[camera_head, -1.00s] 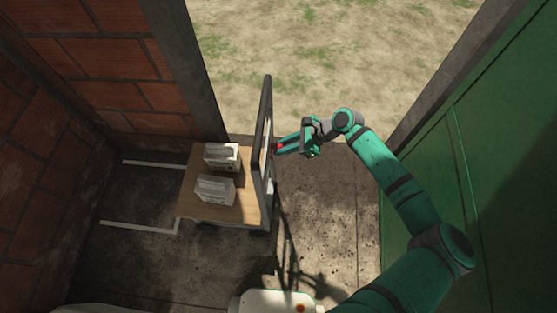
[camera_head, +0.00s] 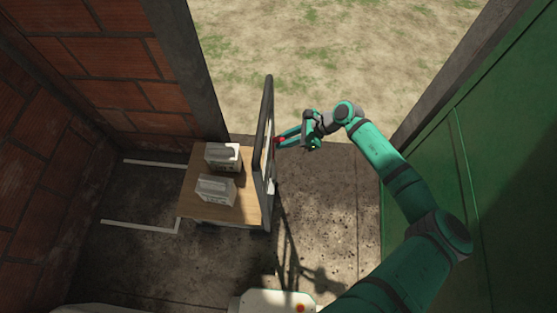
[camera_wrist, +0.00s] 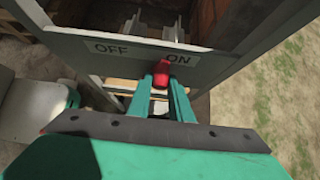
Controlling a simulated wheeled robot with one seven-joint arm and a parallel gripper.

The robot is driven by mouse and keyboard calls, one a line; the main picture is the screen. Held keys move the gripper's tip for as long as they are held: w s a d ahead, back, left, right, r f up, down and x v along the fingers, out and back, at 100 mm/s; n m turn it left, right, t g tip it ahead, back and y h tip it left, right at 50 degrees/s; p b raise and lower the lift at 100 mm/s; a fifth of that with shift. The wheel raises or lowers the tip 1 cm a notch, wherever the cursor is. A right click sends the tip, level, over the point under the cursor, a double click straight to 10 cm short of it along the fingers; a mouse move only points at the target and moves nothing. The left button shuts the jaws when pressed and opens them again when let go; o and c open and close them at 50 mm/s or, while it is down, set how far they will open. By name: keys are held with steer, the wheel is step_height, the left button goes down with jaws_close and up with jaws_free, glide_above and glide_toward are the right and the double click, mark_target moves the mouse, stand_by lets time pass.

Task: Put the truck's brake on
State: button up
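The truck (camera_head: 247,205) is a platform truck with a wooden deck and an upright dark handle frame (camera_head: 267,110). In the wrist view its grey plate (camera_wrist: 135,60) bears OFF at left and ON at right. The red brake lever (camera_wrist: 162,70) stands out below the plate's lettering, nearer ON than OFF. It shows as a small red spot in the head view (camera_head: 278,141). My gripper (camera_wrist: 161,88) has its two green fingers close together, one on each side of the lever, apparently shut on it. The lever's lower part is partly hidden by the fingers.
Two boxes (camera_head: 222,157) (camera_head: 215,189) sit on the deck. A brick wall (camera_head: 100,60) is at left and a green panel (camera_head: 480,190) at right. White lines (camera_head: 140,227) mark the floor. Bare floor (camera_head: 335,210) lies right of the truck; grass (camera_head: 340,60) lies beyond.

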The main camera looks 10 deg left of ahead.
steer(key=shift+w+f, duration=0.35)
steer(key=shift+w, duration=0.2)
steer(key=shift+w+f, duration=0.35)
steer(key=shift+w, duration=0.2)
steer(key=o, duration=0.7)
steer(key=shift+w, duration=0.1)
steer(key=shift+v, duration=4.05)
